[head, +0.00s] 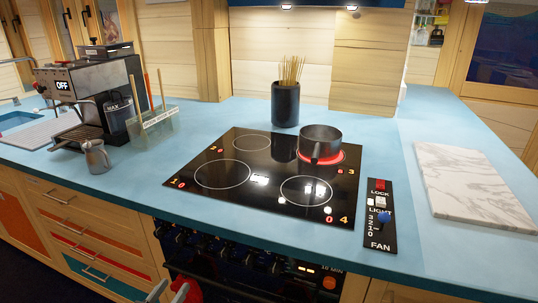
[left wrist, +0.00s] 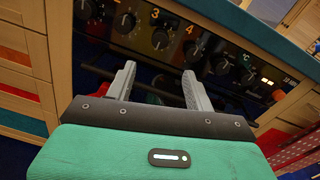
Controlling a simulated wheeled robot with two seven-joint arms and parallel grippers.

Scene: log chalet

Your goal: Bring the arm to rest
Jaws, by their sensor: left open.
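My left gripper (left wrist: 159,75) is open in the left wrist view, with its two grey fingers apart and nothing between them. It points at the dark oven front (left wrist: 175,40) with its row of black knobs. In the head view the tips of my left gripper (head: 168,290) show small at the bottom edge, below the counter and in front of the cabinets. The rest of my left arm is out of the head view. My right gripper is in neither view.
A blue counter (head: 370,140) carries a black hob (head: 225,195) with a dark pot (head: 320,143) on a glowing red ring. A coffee machine (head: 90,90), metal jug (head: 97,157), utensil holder (head: 285,104), switch panel (head: 380,225) and marble board (head: 470,185) also stand there.

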